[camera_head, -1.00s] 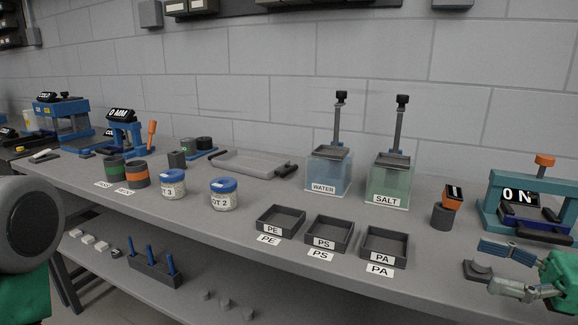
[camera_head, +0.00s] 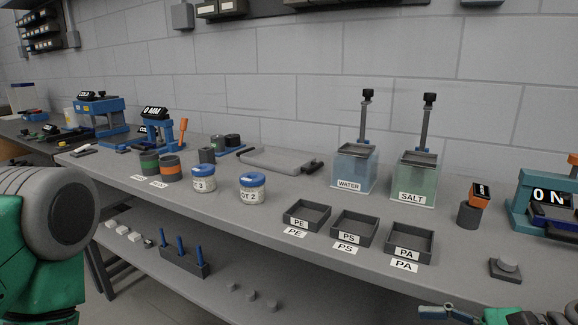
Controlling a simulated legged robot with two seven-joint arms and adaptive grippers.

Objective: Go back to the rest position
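My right gripper (camera_head: 440,312) shows only in part at the bottom edge, low in front of the bench and apart from everything on it. Its fingers are mostly cut off, so how far they are open does not show. A big grey and green part of my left arm (camera_head: 45,230) fills the left edge. My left gripper is out of view.
The grey bench (camera_head: 330,255) carries three trays marked PE (camera_head: 307,214), PS (camera_head: 354,228) and PA (camera_head: 409,241), two blue-lidded pots (camera_head: 252,189), and the WATER (camera_head: 354,170) and SALT (camera_head: 414,178) tanks.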

